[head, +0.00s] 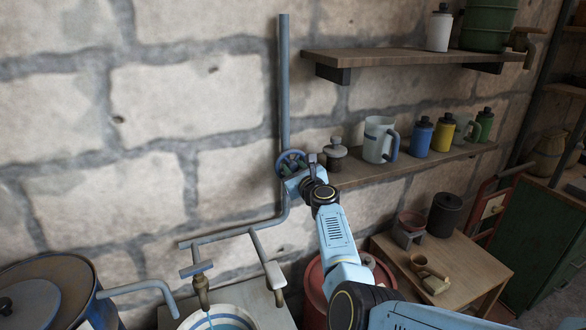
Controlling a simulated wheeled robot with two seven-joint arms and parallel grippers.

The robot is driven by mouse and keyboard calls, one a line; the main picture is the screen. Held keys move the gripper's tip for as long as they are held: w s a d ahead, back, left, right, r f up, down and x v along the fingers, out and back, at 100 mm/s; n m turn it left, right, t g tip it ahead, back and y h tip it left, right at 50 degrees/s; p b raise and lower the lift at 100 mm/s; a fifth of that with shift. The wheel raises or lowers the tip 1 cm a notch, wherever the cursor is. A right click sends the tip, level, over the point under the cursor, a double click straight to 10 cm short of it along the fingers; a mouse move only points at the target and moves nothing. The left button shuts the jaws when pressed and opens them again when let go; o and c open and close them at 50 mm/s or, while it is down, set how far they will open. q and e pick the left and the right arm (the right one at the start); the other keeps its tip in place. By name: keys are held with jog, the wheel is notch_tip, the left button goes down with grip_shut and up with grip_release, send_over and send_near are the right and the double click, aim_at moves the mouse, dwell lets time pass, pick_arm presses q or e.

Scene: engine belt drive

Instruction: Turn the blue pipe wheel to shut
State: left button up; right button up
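The blue pipe wheel (290,162) is mounted on the grey-blue vertical pipe (284,85) against the stone wall. My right arm reaches up from the lower right, and my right gripper (296,180) is at the lower part of the wheel. The gripper and wrist hide part of the wheel's lower right side. The fingers are too small and covered to tell whether they are open or shut, or whether they touch the rim. My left gripper is not in view.
A lower shelf (440,158) right of the wheel holds a lidded grey jar (335,155), a white mug (378,139) and coloured bottles. An upper shelf (400,56) is above. A basin (190,319) with a tap (201,288) stands below; a blue barrel (100,309) is lower left.

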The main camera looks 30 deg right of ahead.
jog(key=shift+c, duration=1.4)
